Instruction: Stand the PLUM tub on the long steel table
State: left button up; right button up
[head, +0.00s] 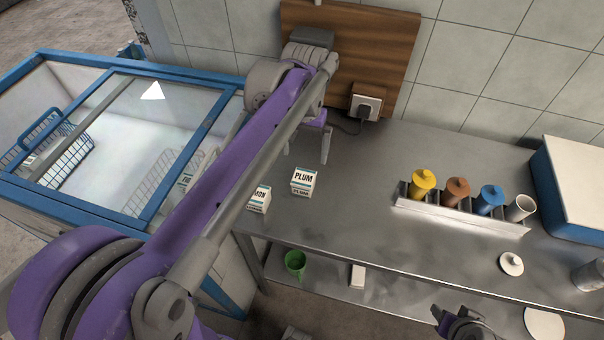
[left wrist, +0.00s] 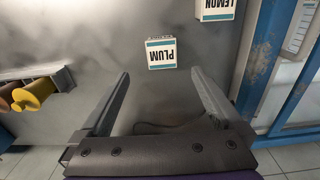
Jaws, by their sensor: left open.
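The PLUM tub (head: 304,182), a small white carton with a teal band, stands upright on the long steel table (head: 375,200), near its left end. My left gripper (head: 308,153) is just behind it, pointing down, open and empty; my arm partly hides it. In the left wrist view the PLUM tub (left wrist: 161,54) lies just beyond and between the spread fingertips (left wrist: 160,76), clear of both. Part of my right gripper (head: 462,324) shows at the bottom edge; its jaw state is unclear.
A LEMON tub (head: 258,199), partly hidden by my arm, stands left of the PLUM tub. A blue-framed glass-top freezer (head: 60,205) adjoins the table's left. A rack (head: 460,217) with coloured-lidded pots stands to the right. Bare steel lies between PLUM tub and rack.

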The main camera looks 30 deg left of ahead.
pick_arm(q)
jog(key=s+d+f+m+t, duration=0.1)
jog(key=s+d+f, duration=0.1)
jog(key=s, duration=0.3)
jog(key=s+d+f+t, duration=0.2)
jog(key=s+f, duration=0.3)
jog(key=s+d+f+m+t, duration=0.1)
jog(key=s+d+f+t, duration=0.1)
jog(key=s+f, duration=0.2)
jog(key=shift+s+d+f+m, duration=0.1)
jog(key=shift+s+d+m, duration=0.2)
jog(key=shift+s, duration=0.35)
